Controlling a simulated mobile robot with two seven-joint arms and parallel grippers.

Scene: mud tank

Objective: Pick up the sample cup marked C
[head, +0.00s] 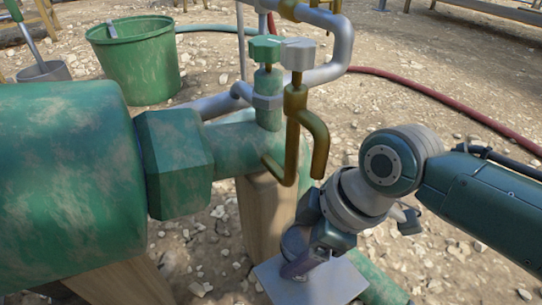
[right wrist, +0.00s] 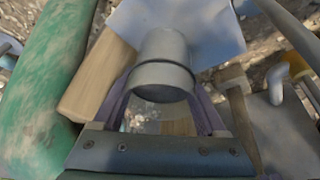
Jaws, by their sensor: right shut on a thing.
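A grey cylindrical cup (right wrist: 165,52) with a rounded band shows in the right wrist view, between the two fingers of my right gripper (right wrist: 161,105). I see no letter on it, so I cannot tell whether it is the cup marked C. In the head view my right gripper (head: 299,266) points down at the lower middle, shut on the cup (head: 294,241), which is partly hidden by the gripper. A pale blue-grey plate (head: 340,281) lies below it. I cannot tell whether the cup touches the plate. My left gripper is out of view.
A green tank (head: 65,190) fills the left. Its pipe carries valves with a green handle (head: 264,48) and a grey handle (head: 298,52), and a brass spout (head: 318,145) close to my right arm. A wooden post (head: 264,215) stands beside the plate. A green bucket (head: 142,68) stands behind.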

